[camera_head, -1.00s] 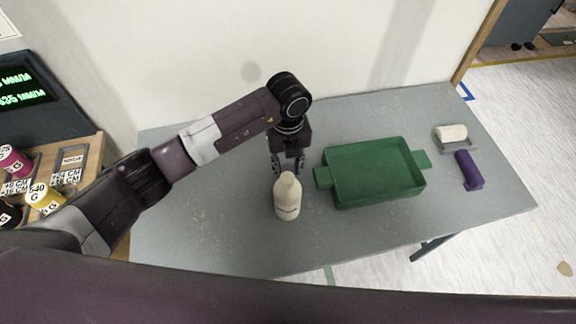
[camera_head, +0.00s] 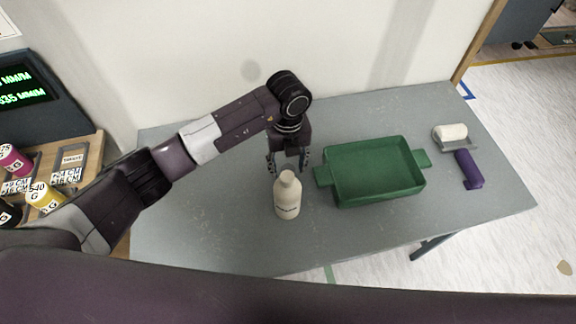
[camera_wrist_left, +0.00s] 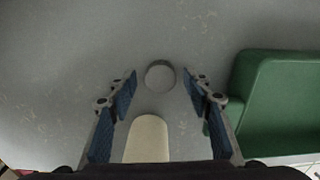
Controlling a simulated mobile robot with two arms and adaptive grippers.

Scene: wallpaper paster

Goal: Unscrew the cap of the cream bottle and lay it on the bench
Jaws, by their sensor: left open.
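The cream bottle (camera_head: 287,198) stands upright on the grey bench, left of the green tray. Part of its cream body (camera_wrist_left: 147,140) shows at the bottom of the left wrist view. In the head view the cap cannot be made out behind the bottle and gripper. My left gripper (camera_head: 288,163) points down just behind the bottle. Its fingers (camera_wrist_left: 162,82) are open, one on each side of the cap, with gaps. My right gripper is not in view.
The green tray (camera_head: 409,182) stands close to the right of my left gripper. The bench (camera_head: 200,220) is clear left of the bottle. The wall is behind.

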